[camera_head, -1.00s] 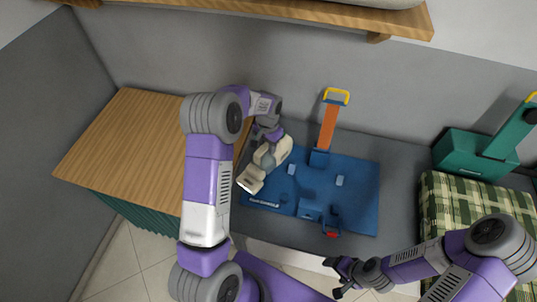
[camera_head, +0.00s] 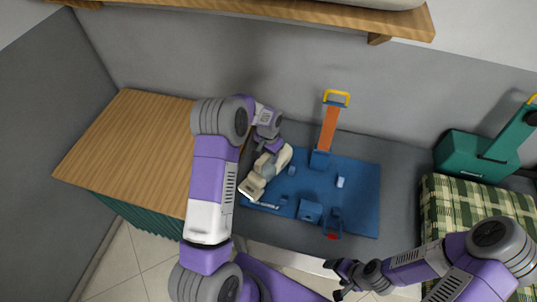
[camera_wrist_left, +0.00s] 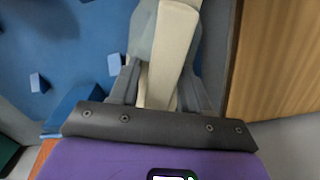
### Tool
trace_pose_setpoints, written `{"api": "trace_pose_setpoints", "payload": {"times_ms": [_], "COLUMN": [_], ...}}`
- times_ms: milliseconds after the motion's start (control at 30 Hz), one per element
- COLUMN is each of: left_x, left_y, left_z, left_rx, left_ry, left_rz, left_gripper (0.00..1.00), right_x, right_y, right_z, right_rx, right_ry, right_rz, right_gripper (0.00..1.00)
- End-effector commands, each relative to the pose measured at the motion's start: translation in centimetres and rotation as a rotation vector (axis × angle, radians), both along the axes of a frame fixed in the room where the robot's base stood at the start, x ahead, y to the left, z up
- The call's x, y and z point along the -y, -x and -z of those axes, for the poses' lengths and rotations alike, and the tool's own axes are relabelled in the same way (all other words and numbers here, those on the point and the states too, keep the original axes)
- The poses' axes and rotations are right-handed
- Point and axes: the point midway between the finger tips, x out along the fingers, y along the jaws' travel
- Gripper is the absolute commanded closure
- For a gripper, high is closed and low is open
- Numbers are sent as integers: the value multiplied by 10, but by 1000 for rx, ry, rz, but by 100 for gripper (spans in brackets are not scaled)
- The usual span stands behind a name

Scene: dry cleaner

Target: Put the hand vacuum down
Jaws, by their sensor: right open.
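The cream hand vacuum (camera_head: 256,184) with a grey section is over the left part of the blue board (camera_head: 362,205). My left gripper (camera_head: 268,150) is at the vacuum's upper end. In the left wrist view, the fingers (camera_wrist_left: 160,92) lie on either side of its cream handle (camera_wrist_left: 172,50) and look shut on it. The vacuum's far end is outside that view. I cannot tell whether its underside touches the board. My right gripper (camera_head: 341,279) is open and empty, in front of the counter's edge.
Blue blocks stand on the board, one at the front (camera_head: 310,211). An orange-handled piece (camera_head: 328,130) rises at its back. A wooden top (camera_head: 125,145) lies left; a green case (camera_head: 468,153) and checked cloth (camera_head: 480,205) lie right. A shelf (camera_head: 290,15) hangs above.

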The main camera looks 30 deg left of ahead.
Motion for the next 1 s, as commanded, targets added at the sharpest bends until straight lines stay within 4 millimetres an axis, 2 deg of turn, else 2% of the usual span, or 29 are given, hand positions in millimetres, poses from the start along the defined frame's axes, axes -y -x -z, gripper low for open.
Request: {"api": "trace_pose_setpoints", "payload": {"times_ms": [67,333,467,567,800,1000], "left_x": [0,0,0,0,0,0], "left_y": [0,0,-1,-1,-1,-1], "left_z": [0,-1,-9,-26,-80,-112], "left_rx": [0,0,3,5,5,3], "left_ry": [0,0,-1,0,0,-1], "left_rz": [0,0,0,-1,-1,0], "left_gripper": [42,42,42,42,42,42], "right_x": [0,0,0,0,0,0], "right_y": [0,0,0,0,0,0], "right_z": [0,-1,-4,-4,-5,-6], "right_rx": [0,0,0,0,0,0], "right_ry": [0,0,0,0,0,0], "right_rz": [0,0,0,0,0,0], "right_gripper": [24,24,24,24,24,24]}}
